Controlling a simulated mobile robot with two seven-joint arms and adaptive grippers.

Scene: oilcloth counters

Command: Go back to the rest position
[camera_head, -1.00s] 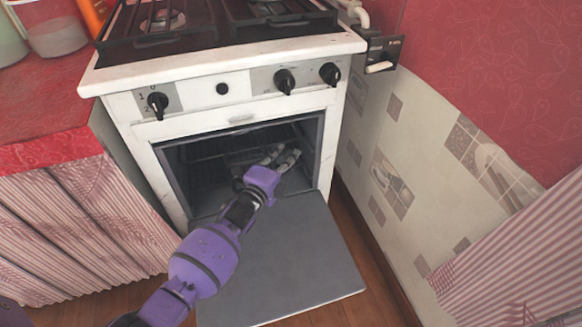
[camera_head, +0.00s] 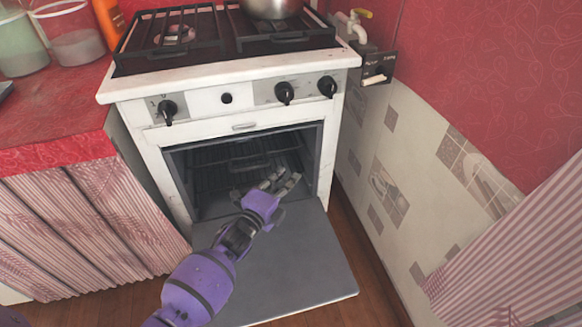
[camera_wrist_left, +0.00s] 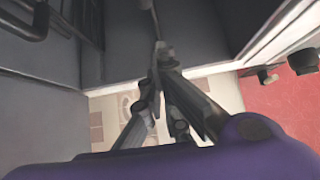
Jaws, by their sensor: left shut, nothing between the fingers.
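My left gripper (camera_head: 284,183) is at the mouth of the open oven (camera_head: 215,160), above the inner end of the lowered door. It looks shut and empty. In the left wrist view its fingers (camera_wrist_left: 158,50) come together at the tips, with the dark oven interior at the upper left. The oven door (camera_head: 290,265) hangs down flat and open below my purple arm. My right gripper is not in the head view.
The white stove (camera_head: 240,73) carries a metal pot (camera_head: 272,8) at the back. A red counter (camera_head: 50,115) with striped curtains stands at the left. A tiled wall (camera_head: 415,165) closes the right side. Wooden floor (camera_head: 375,270) shows beside the door.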

